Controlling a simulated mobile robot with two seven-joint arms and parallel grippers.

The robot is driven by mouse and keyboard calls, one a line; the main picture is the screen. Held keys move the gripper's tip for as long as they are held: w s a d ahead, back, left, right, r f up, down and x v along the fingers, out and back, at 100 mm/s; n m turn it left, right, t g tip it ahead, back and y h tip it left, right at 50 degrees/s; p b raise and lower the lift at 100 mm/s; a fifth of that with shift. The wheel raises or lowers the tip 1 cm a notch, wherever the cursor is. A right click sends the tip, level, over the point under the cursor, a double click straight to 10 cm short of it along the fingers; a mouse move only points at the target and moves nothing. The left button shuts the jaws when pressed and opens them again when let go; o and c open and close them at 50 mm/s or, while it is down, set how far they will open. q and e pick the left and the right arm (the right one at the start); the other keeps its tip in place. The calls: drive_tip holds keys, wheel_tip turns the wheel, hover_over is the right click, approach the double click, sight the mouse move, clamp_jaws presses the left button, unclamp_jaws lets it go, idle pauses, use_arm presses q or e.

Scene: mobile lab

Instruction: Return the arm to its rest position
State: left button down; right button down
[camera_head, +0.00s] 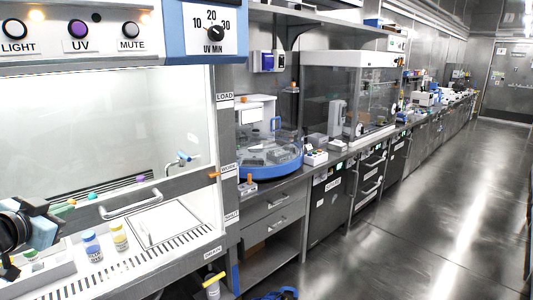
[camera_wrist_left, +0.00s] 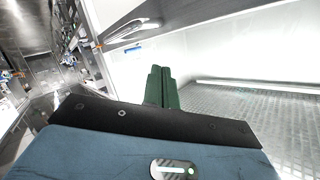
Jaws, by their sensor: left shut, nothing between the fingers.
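My left gripper (camera_head: 44,230) is at the left edge in the head view, in front of the cabinet's sash and above the bench's left end. In the left wrist view its two green fingers (camera_wrist_left: 161,84) are together, with nothing between them. Its black and blue body fills the bottom of that view. The handle also shows in the head view (camera_head: 130,204). My right gripper is not in view.
A blue-capped bottle (camera_head: 92,246) and a yellow-capped bottle (camera_head: 119,237) stand on the slotted front ledge, close to the left gripper. The cabinet's glass (camera_head: 90,130) is behind. A round blue-rimmed machine (camera_head: 270,170) stands on the side bench. The floor (camera_head: 420,210) at right is clear.

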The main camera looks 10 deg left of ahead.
use_arm(q)
drive_tip(key=s+d+f+g, duration=0.15)
drive_tip(key=s+f, duration=0.35)
drive_tip(key=f, duration=0.5)
drive_tip(key=s+d+f+g+h+p, duration=0.15)
drive_tip(key=s+f, duration=0.25)
drive_tip(key=f, duration=0.6)
drive_tip(key=s+d+f, duration=0.2)
drive_tip(key=s+f, duration=0.3)
drive_tip(key=f, duration=0.5)
drive_tip(key=s+d+f+g+h, duration=0.1)
drive_tip(key=s+d+f, duration=0.6)
drive_tip(key=s+d, duration=0.3)
drive_tip(key=s+d+f+n+g+h, duration=0.1)
drive_tip(key=s+d+f, duration=0.6)
drive_tip(key=d, duration=0.7)
drive_tip(key=s, duration=0.2)
drive_tip(key=shift+s+d+n+g+p, duration=0.3)
drive_tip(key=shift+s+p, duration=0.05)
drive_tip(key=shift+p, duration=0.05)
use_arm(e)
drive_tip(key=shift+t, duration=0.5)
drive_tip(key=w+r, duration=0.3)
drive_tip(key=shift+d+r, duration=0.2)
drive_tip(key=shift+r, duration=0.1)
use_arm(q)
drive_tip(key=shift+s+a, duration=0.1)
drive_tip(key=shift+a, duration=0.05)
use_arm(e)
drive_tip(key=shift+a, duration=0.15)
